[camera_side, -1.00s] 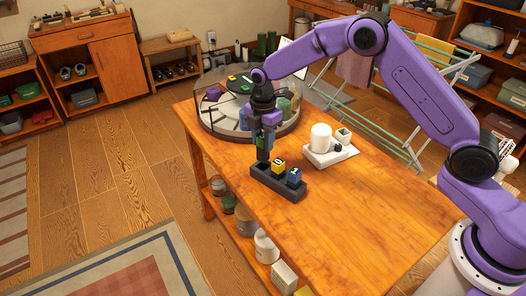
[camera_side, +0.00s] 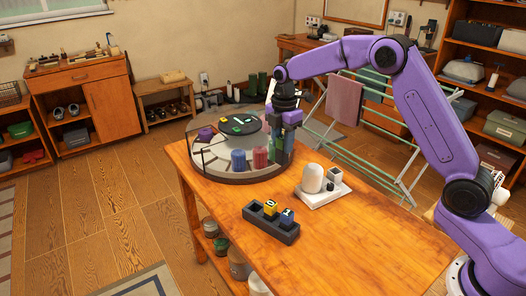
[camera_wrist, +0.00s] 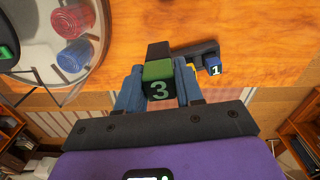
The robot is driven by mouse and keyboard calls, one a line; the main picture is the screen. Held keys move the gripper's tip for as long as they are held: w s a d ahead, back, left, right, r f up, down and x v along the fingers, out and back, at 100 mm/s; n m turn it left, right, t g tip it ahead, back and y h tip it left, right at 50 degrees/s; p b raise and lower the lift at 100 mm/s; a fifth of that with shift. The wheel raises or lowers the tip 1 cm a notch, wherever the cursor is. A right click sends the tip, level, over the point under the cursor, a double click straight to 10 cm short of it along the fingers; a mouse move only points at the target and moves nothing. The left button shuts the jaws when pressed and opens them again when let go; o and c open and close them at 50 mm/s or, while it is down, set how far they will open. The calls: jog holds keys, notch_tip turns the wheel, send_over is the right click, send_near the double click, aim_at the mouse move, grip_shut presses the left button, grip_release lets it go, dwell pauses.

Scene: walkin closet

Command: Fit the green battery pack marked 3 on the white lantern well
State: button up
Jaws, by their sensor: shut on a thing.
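My gripper (camera_side: 287,148) is shut on the green battery pack (camera_wrist: 158,82) marked 3. The wrist view shows the pack upright between the two blue fingers, its number facing the camera. In the side view the pack is too dark and small to make out clearly. My gripper is above the table, by the right rim of the round turntable case. The white lantern (camera_side: 312,178) stands on a white base (camera_side: 322,195) to the right and nearer the camera, with a small square well (camera_side: 335,175) beside it. The lantern is not in the wrist view.
A dark rack (camera_side: 262,222) at the table's front holds a yellow pack (camera_side: 270,207) and a blue pack (camera_side: 287,215) marked 1; its left slot is empty. The turntable case (camera_side: 222,175) holds coloured cylinders. The right part of the table is clear.

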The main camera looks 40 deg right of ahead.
jog(key=s+d+m, duration=0.1)
jog(key=s+d, duration=0.1)
jog(key=d, duration=0.9)
jog(key=s+d+m, duration=0.2)
jog(key=d, duration=0.9)
notch_tip(320, 180, down, 9)
jog(key=shift+a, duration=0.3)
jog(key=shift+f, duration=2.85)
dwell(0.8)
jog(key=o, duration=1.2)
notch_tip(320, 180, up, 18)
jog(key=shift+f, duration=0.25)
